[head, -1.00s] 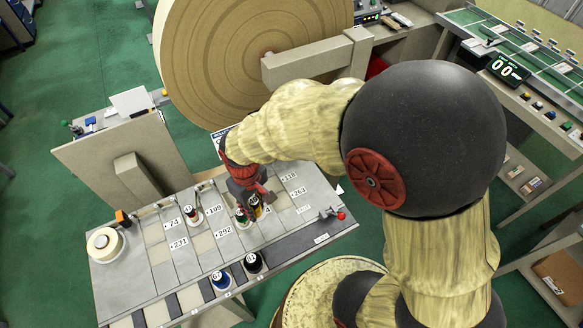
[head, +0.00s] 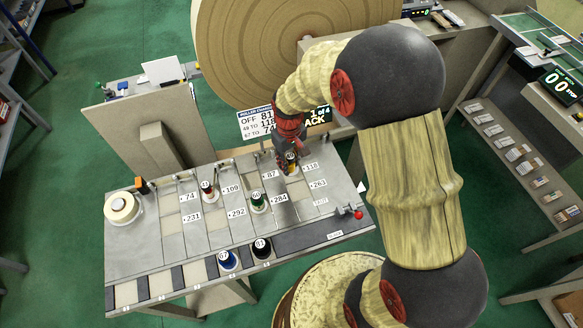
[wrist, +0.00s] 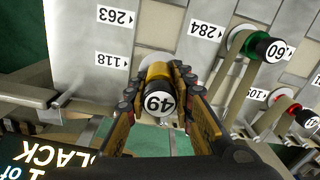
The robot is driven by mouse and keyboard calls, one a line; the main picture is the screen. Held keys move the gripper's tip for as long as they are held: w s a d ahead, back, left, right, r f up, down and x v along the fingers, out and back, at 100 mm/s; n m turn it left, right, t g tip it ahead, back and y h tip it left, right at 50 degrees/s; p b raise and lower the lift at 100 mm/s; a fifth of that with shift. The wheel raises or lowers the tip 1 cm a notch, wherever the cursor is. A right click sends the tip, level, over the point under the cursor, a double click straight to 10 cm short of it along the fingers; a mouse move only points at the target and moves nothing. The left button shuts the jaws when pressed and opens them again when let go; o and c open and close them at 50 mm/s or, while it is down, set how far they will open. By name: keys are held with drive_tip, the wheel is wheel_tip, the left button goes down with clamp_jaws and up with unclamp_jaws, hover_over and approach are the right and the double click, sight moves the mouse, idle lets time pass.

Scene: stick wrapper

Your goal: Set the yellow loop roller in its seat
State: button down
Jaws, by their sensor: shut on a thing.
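The yellow roller (wrist: 157,74) has a white end cap marked 49. My gripper (wrist: 158,92) is shut on it, with a finger on each side in the wrist view. In the head view my gripper (head: 290,150) holds the roller (head: 291,160) over the far part of the grey bench, between the 87 and 118 labels. The 118 label (wrist: 111,60) is to its left in the wrist view. A pale round piece (wrist: 156,60) shows just behind the roller. I cannot tell whether the roller touches the bench or a seat.
A green roller marked 60 (head: 258,202) and a red-banded roller (head: 207,189) stand on the bench. Blue (head: 228,261) and black (head: 262,249) rollers stand at the front edge. A white roll (head: 122,207) sits at the left end. A sign (head: 258,123) is behind.

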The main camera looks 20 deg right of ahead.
sight(291, 162)
drive_tip(key=shift+w+d+f, duration=0.3)
drive_tip(key=shift+w+f, duration=0.1)
drive_tip(key=shift+f, duration=0.2)
drive_tip(key=shift+w+d+f, duration=0.25)
drive_tip(key=shift+w+f, duration=0.15)
drive_tip(key=shift+f, duration=0.15)
drive_tip(key=shift+w+d+f+b, duration=0.15)
drive_tip(key=shift+f+b, duration=0.3)
drive_tip(key=shift+f, duration=1.2)
drive_tip(key=shift+f, duration=0.1)
drive_tip(key=c, duration=1.5)
unclamp_jaws()
drive_tip(key=shift+f, duration=0.1)
drive_tip(key=shift+c, duration=0.2)
